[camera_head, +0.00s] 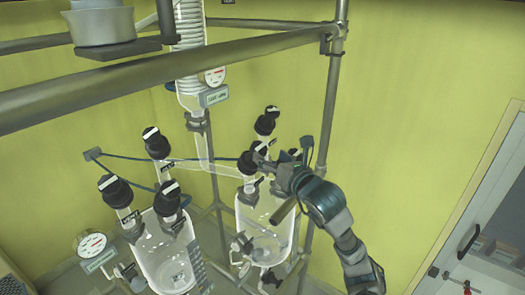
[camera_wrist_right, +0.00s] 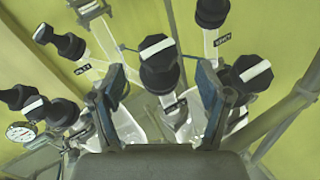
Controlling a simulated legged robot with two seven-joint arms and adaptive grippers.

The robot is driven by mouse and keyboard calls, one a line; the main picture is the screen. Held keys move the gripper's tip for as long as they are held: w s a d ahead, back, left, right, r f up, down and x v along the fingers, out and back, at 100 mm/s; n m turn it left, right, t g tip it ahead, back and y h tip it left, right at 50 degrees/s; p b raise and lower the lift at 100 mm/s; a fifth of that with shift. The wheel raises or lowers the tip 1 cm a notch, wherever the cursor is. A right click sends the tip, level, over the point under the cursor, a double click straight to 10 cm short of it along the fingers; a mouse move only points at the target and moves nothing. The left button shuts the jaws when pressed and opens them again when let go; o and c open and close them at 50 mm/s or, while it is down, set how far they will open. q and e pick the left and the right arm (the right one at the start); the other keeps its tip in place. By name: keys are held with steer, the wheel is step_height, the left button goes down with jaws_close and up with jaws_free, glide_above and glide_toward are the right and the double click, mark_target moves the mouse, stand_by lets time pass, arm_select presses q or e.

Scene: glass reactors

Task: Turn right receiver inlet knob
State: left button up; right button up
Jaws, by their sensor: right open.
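The right receiver (camera_head: 262,225) is a clear glass vessel with several black knobs on its necks. One black knob (camera_head: 247,164) is right at my right gripper (camera_head: 268,163), which reaches in from the right and partly covers the vessel's top. In the wrist view, a black knob with a white bar (camera_wrist_right: 158,62) appears in the gap between the fingers of my open right gripper (camera_wrist_right: 160,82). I see no clear contact, and how deep the knob sits between the fingers is hard to tell. The neck labels are too small to read surely. My left gripper is out of view.
Another knob (camera_head: 265,122) stands behind the gripper. A left glass vessel (camera_head: 165,250) carries several similar knobs. Metal frame poles (camera_head: 330,110) rise close to my right arm. A glass condenser (camera_head: 188,45) hangs above.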

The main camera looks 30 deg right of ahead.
steer(key=s, duration=0.5)
steer(key=shift+s, duration=0.3)
